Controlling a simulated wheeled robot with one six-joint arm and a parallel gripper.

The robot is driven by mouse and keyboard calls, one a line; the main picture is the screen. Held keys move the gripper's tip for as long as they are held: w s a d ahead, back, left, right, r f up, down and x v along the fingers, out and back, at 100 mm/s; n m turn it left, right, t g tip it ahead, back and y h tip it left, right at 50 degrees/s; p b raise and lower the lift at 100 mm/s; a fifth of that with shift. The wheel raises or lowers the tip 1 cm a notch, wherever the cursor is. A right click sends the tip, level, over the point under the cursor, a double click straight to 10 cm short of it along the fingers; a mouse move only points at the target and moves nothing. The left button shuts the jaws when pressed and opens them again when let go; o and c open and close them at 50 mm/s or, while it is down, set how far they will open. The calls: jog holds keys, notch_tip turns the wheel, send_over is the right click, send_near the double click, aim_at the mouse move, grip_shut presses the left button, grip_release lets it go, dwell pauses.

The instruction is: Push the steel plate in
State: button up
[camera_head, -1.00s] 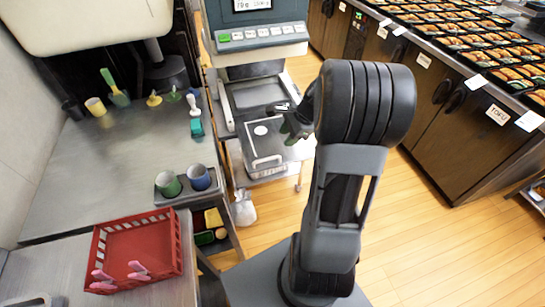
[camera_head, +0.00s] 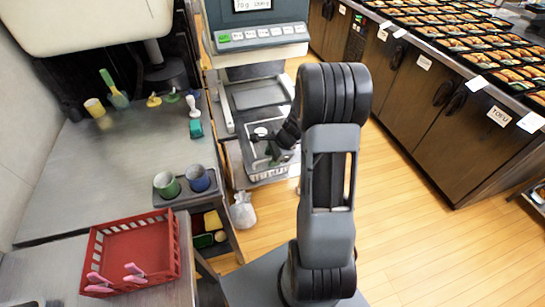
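The steel plate (camera_head: 252,148) is a shiny flat piece below the front of the machine (camera_head: 262,40), with a white round spot on it. It lies in line with the machine's grey tray bed (camera_head: 258,95). My gripper (camera_head: 272,149) is over the right part of the plate, near its front edge, and hides some of it. I cannot tell whether it touches the plate. The fingers are dark and small, and their opening is not clear.
A white bag (camera_head: 243,210) hangs below the plate. Bento trays (camera_head: 480,45) cover the right counter. The wooden floor (camera_head: 420,230) is open at right.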

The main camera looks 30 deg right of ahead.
grip_shut()
dwell(0.3)
dwell(0.3)
